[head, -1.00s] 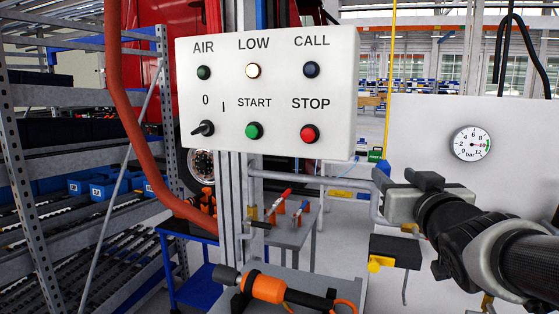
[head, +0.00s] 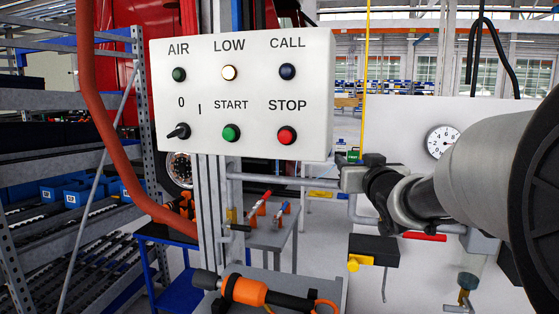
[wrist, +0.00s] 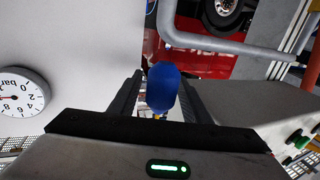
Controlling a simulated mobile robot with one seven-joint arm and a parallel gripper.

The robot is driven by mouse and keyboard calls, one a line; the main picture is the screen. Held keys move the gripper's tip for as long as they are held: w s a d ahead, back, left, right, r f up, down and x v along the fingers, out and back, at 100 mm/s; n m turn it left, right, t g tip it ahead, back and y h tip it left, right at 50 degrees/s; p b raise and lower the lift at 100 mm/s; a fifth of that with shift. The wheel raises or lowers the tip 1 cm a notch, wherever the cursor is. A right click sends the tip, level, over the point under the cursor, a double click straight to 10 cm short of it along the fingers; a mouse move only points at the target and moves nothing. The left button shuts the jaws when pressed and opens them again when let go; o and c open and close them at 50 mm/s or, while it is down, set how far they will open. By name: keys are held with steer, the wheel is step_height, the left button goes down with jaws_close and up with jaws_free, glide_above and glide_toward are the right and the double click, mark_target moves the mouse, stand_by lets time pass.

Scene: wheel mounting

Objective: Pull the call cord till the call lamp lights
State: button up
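The yellow call cord (head: 365,80) hangs down right of the white control panel (head: 245,95). Its blue handle (wrist: 163,88) shows in the wrist view between the two dark fingers of my gripper (wrist: 160,95), with a visible gap on the left side. I cannot tell how deep the handle sits between the fingers. In the head view my gripper (head: 373,160) is at the cord's lower end and hides the handle. The gripper looks open. The CALL lamp (head: 287,71) is dark blue and unlit.
The LOW lamp (head: 229,72) is lit. A grey pipe (head: 290,181) runs beneath the panel near my gripper. A pressure gauge (head: 441,141) is on the light board at right. An orange-and-black tool (head: 262,292) lies at the bottom.

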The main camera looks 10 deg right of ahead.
jaws_close()
step_height(320, 180, down, 4)
steer(key=b, duration=0.3)
steer(key=shift+r, duration=0.2)
steer(key=shift+f, duration=0.1)
steer(key=shift+c, duration=1)
jaws_free()
steer(key=shift+o, duration=1.4)
steer(key=s+a, duration=0.1)
steer(key=s, duration=1.6)
steer(key=shift+s+a+p, duration=0.25)
steer(key=shift+p, duration=0.15)
